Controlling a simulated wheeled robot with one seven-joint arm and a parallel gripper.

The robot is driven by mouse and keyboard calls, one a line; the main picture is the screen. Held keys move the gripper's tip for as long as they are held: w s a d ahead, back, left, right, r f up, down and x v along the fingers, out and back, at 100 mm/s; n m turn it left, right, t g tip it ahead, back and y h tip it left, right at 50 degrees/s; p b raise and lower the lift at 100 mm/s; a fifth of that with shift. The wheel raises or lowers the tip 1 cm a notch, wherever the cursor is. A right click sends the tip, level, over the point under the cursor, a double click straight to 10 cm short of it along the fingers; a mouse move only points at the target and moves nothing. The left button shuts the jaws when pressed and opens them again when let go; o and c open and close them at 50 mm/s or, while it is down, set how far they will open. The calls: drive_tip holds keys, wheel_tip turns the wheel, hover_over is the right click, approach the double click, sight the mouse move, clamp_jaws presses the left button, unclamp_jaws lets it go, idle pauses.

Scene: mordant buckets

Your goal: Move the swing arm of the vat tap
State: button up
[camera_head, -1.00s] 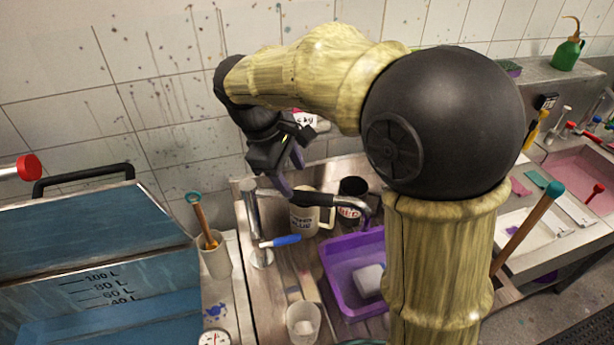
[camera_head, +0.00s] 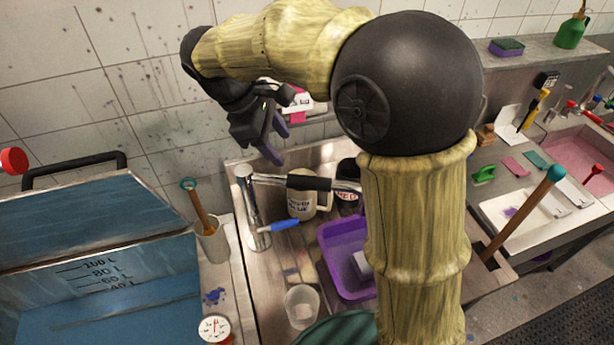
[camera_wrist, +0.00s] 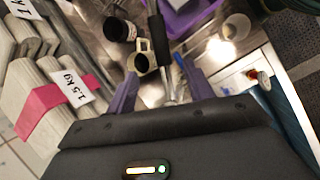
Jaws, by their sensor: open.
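The vat tap has a chrome post (camera_head: 252,215) with a blue lever (camera_head: 285,225). Its swing arm (camera_head: 305,182) has a black sleeve and points right from the top of the post; my arm hides its far end. My gripper (camera_head: 275,150) is open and empty, above and apart from the swing arm in the head view. In the wrist view, the purple fingers of my gripper (camera_wrist: 158,92) are spread. The black sleeve of the swing arm (camera_wrist: 157,38) shows beyond them, roughly in line with the gap.
A purple tub (camera_head: 330,262) and a clear cup (camera_head: 302,306) are in front. A blue vat (camera_head: 100,270) is at left. Labelled bundles (camera_wrist: 48,105) show in the wrist view.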

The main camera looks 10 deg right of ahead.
sight(307, 179)
drive_tip(key=p+x, duration=0.2)
drive_tip(key=x, duration=1.1)
drive_tip(key=shift+w+d, duration=0.1)
drive_tip(key=shift+d+f, duration=0.15)
drive_tip(key=shift+f, duration=0.2)
drive_tip(key=shift+c, duration=0.4)
clamp_jaws()
